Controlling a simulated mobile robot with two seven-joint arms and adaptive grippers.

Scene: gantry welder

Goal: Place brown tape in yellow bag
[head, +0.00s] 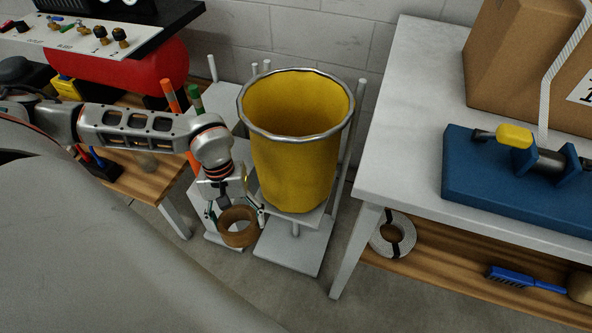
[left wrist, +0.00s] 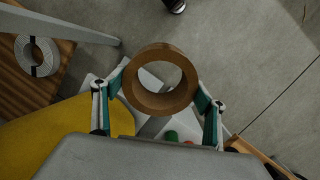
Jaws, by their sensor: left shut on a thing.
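The brown tape (head: 238,240) is a roll held between the fingers of my left gripper (head: 234,212), in front of and below the bag's rim, to its left. In the left wrist view the brown tape (left wrist: 160,98) sits between both fingertips of my left gripper (left wrist: 160,92), with its hole facing the camera. The yellow bag (head: 295,165) stands upright with a round metal rim and an open top, on a white stand. Part of the yellow bag (left wrist: 55,140) shows at the lower left of the left wrist view. My right gripper is in neither view.
A white table (head: 400,160) at the right carries a blue block (head: 490,195) and a cardboard box (head: 540,70). A wire coil (head: 378,245) and a blue brush (head: 515,277) lie on its lower shelf. A red tank (head: 120,75) is at the upper left.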

